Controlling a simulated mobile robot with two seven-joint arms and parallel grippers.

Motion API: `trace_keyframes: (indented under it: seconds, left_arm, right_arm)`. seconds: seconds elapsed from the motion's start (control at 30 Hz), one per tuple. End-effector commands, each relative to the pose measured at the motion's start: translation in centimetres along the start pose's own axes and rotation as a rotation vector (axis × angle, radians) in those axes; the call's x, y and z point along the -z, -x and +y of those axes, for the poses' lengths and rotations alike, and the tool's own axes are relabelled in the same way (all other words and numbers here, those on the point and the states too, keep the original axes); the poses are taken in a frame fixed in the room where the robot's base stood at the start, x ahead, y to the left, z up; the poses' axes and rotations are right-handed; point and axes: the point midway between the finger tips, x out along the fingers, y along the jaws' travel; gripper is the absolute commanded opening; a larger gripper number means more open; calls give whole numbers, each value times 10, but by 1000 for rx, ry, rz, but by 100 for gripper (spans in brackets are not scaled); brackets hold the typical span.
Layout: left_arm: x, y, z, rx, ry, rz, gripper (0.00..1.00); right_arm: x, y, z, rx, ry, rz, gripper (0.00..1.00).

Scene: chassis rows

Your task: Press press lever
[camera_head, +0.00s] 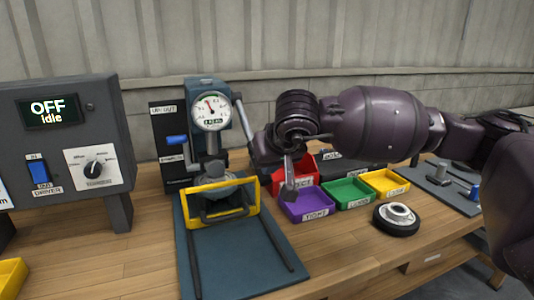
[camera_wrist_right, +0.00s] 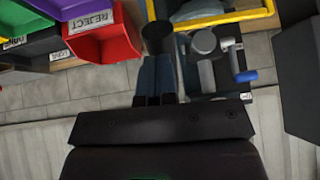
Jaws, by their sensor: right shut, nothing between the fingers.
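The press (camera_head: 207,110) stands at the back of the bench with a round dial on its front. Its grey lever arm (camera_head: 243,120) slopes down on the right side, and its lower part is hidden behind my right wrist. My left gripper is out of view.
A yellow guard frame (camera_head: 252,188) stands before the press on a dark mat (camera_head: 235,265). Red, purple (camera_head: 307,208), green (camera_head: 348,191) and yellow trays lie to the right, near a round wheel-like part (camera_head: 396,217). A control box (camera_head: 70,145) reading OFF stands left.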

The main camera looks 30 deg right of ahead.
Motion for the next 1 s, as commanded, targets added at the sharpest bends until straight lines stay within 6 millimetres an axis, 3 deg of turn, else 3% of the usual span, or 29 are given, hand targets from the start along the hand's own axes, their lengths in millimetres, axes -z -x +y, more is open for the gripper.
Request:
trace_keyframes:
  seconds: [0.03,0.3,1.0]
  left_arm:
    - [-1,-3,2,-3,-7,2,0]
    - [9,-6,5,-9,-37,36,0]
    - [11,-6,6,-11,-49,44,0]
  right_arm:
    - [-6,-15,1,-3,0,-11,0]
    - [-8,-39,3,-1,-1,-4,0]
    - [-8,-46,4,-2,-2,-1,0]
